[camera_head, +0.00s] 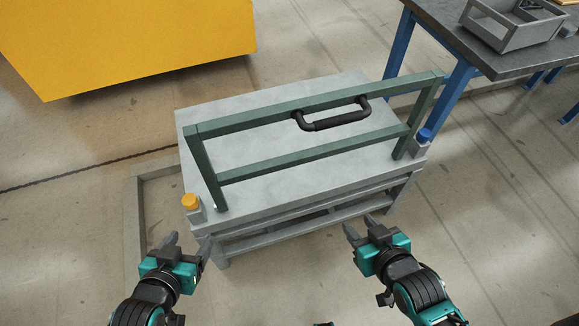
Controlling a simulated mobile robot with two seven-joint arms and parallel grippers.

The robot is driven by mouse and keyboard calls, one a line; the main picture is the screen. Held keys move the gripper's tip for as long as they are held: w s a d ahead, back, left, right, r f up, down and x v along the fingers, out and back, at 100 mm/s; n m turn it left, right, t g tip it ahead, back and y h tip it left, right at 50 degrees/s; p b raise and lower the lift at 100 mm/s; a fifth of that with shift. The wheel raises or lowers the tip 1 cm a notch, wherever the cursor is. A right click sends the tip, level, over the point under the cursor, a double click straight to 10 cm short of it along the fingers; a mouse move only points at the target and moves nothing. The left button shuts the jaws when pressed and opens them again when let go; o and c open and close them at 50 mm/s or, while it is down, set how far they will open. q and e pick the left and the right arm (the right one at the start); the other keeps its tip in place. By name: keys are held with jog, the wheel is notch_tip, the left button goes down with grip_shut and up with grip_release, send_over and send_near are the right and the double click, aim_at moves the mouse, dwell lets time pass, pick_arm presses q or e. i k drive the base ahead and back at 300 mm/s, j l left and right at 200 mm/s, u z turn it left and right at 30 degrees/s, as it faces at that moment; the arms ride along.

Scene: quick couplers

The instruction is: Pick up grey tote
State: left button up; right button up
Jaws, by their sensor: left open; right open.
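My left gripper (186,243) is open and empty at the lower left, in front of the grey cart-like stand. My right gripper (361,226) is open and empty just right of the middle, also near the stand's front edge. Both grippers are far from the tote.
A grey-topped stand (300,174) with a green frame (270,116) and black handle (335,121) fills the middle. It carries an orange-capped (190,201) and a blue-capped fitting (424,135). The table (425,13) has blue legs. A yellow block (120,40) stands top left. Floor at right is clear.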

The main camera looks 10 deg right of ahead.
aim_at(513, 20)
jog(key=z, duration=1.45)
jog(key=u, duration=0.8)
jog(key=i+l+u, duration=0.15)
jog(key=l+u, duration=1)
jog(key=l, duration=0.55)
jog(key=l+u, duration=0.35)
jog(key=l, duration=0.55)
jog(key=k, duration=0.05)
